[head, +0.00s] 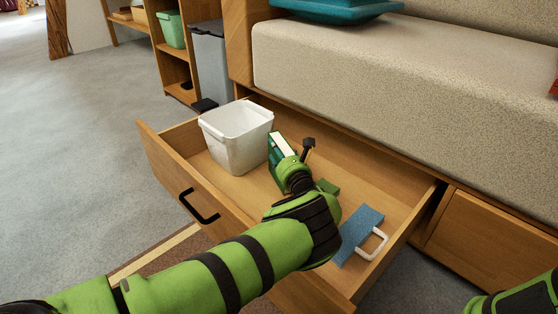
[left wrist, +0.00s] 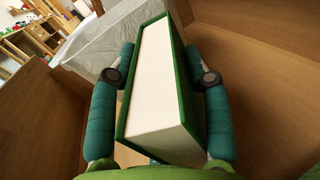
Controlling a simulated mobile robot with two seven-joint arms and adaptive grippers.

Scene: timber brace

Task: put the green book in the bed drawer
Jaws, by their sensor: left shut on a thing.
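The green book (head: 281,152) with white page edges is tilted inside the open bed drawer (head: 172,170), right beside a white bin. My left gripper (head: 290,163) is shut on it. In the left wrist view the book (left wrist: 158,75) stands between the two teal fingers (left wrist: 160,80), its white page edges facing the camera. I cannot tell whether its lower edge touches the drawer floor. My right gripper is out of view; only a piece of my right arm shows at the lower right.
A white bin (head: 238,140) stands in the drawer's far left part. A blue object with a white handle (head: 357,232) lies near its right end. The beige bed cushion (head: 400,85) overhangs behind. A shut drawer (head: 490,240) is at right. Bare drawer floor (head: 345,165) shows right of the book.

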